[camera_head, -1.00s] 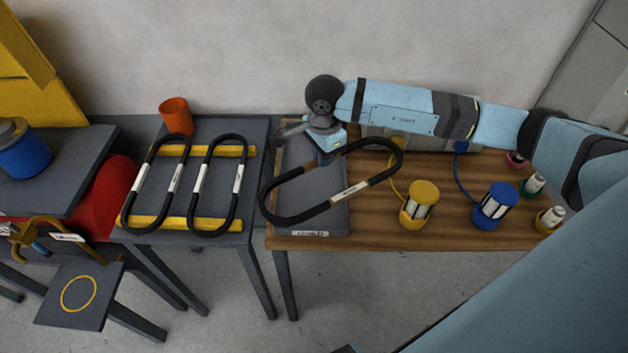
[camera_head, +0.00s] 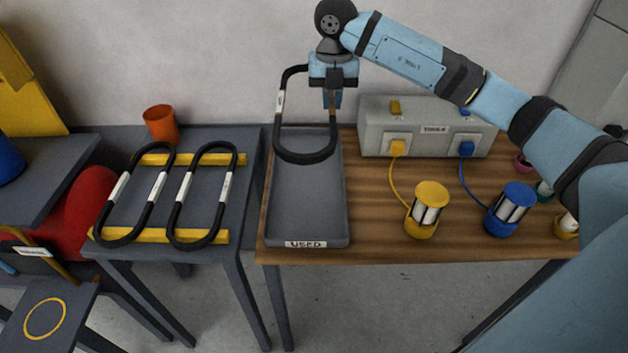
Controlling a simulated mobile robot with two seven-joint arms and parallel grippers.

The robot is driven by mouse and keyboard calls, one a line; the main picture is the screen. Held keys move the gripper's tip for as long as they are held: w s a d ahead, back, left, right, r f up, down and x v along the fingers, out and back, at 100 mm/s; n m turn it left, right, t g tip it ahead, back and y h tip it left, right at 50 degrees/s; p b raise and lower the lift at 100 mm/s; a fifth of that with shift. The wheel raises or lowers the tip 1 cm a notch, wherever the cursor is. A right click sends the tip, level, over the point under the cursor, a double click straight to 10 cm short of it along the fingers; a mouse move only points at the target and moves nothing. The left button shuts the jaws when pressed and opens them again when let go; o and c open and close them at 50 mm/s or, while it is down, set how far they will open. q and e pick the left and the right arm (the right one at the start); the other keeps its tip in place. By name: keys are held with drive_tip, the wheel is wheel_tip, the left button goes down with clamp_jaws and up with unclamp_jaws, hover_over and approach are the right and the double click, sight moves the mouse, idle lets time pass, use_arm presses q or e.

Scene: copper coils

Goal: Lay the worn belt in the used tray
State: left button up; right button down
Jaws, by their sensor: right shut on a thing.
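My right gripper (camera_head: 334,100) points down and is shut on a black belt loop (camera_head: 305,158) by its right side. The belt has a pale label on its left side. It hangs over the far half of the grey tray (camera_head: 305,210), whose front label reads USED. The belt's long sides run roughly along the tray's length, and its far end reaches up beside the gripper at the tray's back. I cannot tell whether its near end touches the tray floor. The tray's front half is bare. My left gripper is not in view.
Two similar belts (camera_head: 130,195) (camera_head: 202,195) lie across yellow bars on the left table, with an orange cup (camera_head: 161,125) behind. Right of the tray stand a grey box (camera_head: 428,130), a yellow lamp (camera_head: 427,208) and a blue lamp (camera_head: 510,210), with cables. Small jars stand farther right.

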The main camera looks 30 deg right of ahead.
use_arm(q)
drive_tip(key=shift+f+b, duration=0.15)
drive_tip(key=shift+b, duration=0.2)
use_arm(e)
drive_tip(key=shift+f, duration=9.6)
drive_tip(key=shift+f, duration=0.3)
use_arm(q)
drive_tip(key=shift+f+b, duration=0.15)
drive_tip(key=shift+b, duration=0.2)
use_arm(e)
drive_tip(key=shift+f, duration=0.35)
